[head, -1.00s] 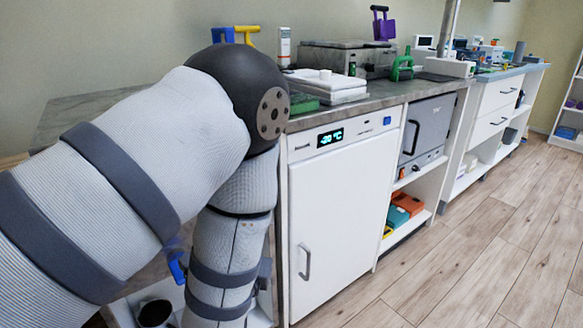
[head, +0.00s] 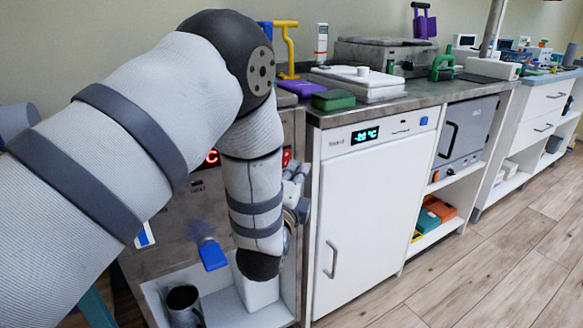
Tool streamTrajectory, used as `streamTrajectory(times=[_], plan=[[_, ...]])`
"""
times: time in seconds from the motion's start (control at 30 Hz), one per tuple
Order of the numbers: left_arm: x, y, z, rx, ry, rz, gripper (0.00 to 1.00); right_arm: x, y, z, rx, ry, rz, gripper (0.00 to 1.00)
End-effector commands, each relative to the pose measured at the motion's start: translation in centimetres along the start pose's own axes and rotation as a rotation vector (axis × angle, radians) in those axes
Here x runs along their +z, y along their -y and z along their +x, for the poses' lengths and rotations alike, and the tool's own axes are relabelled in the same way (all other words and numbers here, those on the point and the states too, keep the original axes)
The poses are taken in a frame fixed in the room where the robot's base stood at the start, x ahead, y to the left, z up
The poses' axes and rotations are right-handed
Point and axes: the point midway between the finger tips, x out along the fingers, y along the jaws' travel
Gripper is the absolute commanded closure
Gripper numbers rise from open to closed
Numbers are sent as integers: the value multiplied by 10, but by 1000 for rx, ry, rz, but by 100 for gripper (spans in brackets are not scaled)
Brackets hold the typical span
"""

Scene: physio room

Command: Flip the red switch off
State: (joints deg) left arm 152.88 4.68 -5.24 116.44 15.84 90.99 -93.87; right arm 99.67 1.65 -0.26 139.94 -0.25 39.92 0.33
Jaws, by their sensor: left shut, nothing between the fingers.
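A small red switch (head: 287,156) shows on the steel front panel (head: 190,215) of a unit left of the white freezer, just right of my left forearm. My forearm hides part of the panel around it. My left gripper (head: 297,174) is partly hidden behind my forearm, close below and to the right of the switch. Its fingers look shut and empty. I cannot tell whether they touch the switch, or which way it is set. My right gripper is not in view.
A dark mug (head: 184,303) stands on the shelf below. The white freezer (head: 365,215) stands close to the right of my gripper. The wooden floor (head: 480,270) is clear.

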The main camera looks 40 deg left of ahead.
Motion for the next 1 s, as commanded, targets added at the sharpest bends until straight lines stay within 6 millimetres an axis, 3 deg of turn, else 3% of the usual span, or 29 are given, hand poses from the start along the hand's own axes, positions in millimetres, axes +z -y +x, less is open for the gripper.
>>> streamTrajectory(times=[0.2, 0.57, 0.7, 1.0], plan=[[16, 1, 16, -2, 0, -2, 100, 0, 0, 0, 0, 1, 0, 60], [17, 1, 17, 0, -1, -3, 100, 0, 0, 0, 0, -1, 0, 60], [22, 14, 22, 42, -2, -52, 100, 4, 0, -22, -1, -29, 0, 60], [22, 3, 22, 57, -3, -58, 100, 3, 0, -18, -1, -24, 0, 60]])
